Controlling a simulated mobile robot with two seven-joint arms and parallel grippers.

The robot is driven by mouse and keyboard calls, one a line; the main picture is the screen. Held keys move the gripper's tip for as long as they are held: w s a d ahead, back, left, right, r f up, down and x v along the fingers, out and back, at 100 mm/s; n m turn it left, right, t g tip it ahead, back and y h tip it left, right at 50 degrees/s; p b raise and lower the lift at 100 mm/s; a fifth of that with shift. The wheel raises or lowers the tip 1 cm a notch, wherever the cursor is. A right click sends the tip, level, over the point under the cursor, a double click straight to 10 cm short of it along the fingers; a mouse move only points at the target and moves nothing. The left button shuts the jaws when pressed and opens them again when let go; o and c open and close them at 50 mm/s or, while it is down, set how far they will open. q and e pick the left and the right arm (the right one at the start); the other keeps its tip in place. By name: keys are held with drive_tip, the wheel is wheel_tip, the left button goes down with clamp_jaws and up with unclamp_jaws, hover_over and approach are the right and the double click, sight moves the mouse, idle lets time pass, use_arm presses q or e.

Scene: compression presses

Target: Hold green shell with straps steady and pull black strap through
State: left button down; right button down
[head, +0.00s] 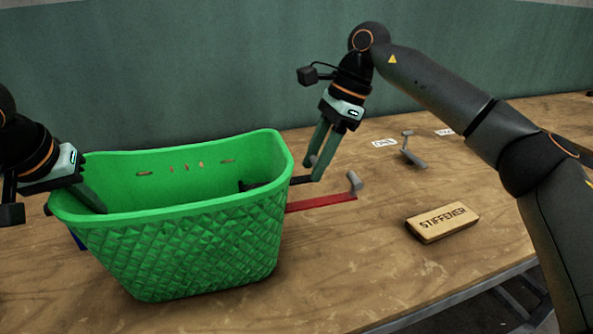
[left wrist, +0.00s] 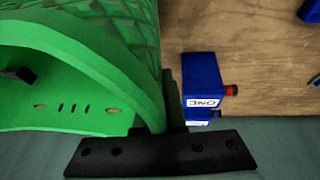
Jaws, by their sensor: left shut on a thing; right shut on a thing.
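The green shell (head: 190,240) stands upright on the table, open at the top, with a quilted front and slots in its back wall. My left gripper (head: 92,198) is shut on the shell's left rim; its fingers also show at the rim in the left wrist view (left wrist: 172,118). The black strap (head: 299,180) runs out past the shell's right side, and a dark piece lies inside. My right gripper (head: 315,172) is shut on the black strap just right of the shell. A red strap (head: 322,202) sticks out below it, with a grey end piece (head: 354,183).
A tan block marked STIFFENER (head: 442,222) lies to the right. A grey piece (head: 412,152) and white labels (head: 384,142) lie farther back. A blue box marked ONE (left wrist: 203,85) is beside the shell's left side.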

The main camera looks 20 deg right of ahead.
use_arm(q)
drive_tip(key=shift+a+f, duration=0.1)
drive_tip(key=shift+f, duration=0.35)
use_arm(e)
drive_tip(key=shift+s+d+f, duration=0.1)
drive_tip(key=shift+d, duration=2.15)
drive_tip(key=shift+c, duration=1.7)
unclamp_jaws()
drive_tip(key=v, duration=1.2)
drive_tip(key=shift+s+a, duration=0.1)
drive_tip(key=shift+s, duration=0.05)
use_arm(q)
drive_tip(key=c, duration=0.9)
unclamp_jaws()
